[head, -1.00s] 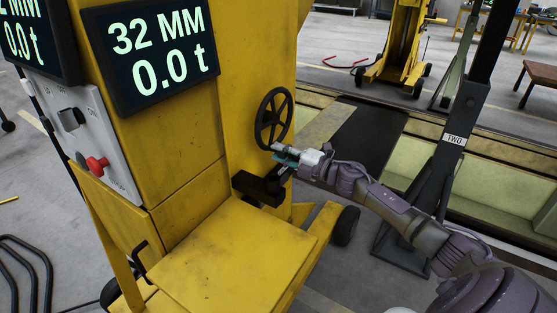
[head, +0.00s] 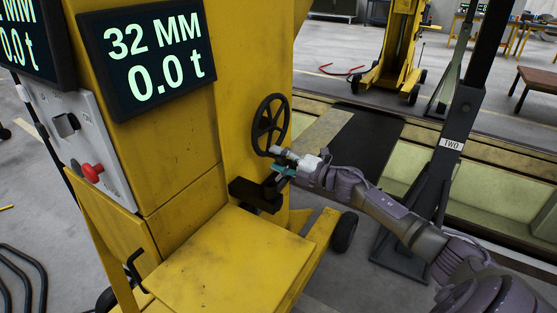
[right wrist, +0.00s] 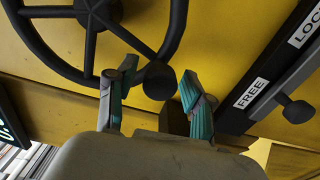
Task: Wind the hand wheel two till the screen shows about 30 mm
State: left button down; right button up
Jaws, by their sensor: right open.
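The hand wheel (head: 257,128) is black with spokes and stands on the side of the yellow jack column. In the right wrist view its rim (right wrist: 172,38) fills the upper left, and its round knob (right wrist: 159,83) shows between my fingers. The screen (head: 155,58) on the column reads 32 MM and 0.0 t. My right gripper (head: 278,162) is open at the lower edge of the wheel. Its fingers stand apart on either side of the knob, and I cannot tell whether either touches it. My left gripper is not in view.
A black stand labelled TWO (head: 452,144) is behind my right arm. A lever with FREE (right wrist: 250,93) and LOCK labels sits right of the wheel in the wrist view. A control box with a red button (head: 92,172) and a second screen (head: 25,45) are at left.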

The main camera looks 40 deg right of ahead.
jog(key=shift+s+d+f, duration=0.1)
jog(key=shift+s+d, duration=0.1)
jog(key=shift+s, duration=0.2)
jog(key=v, duration=1.1)
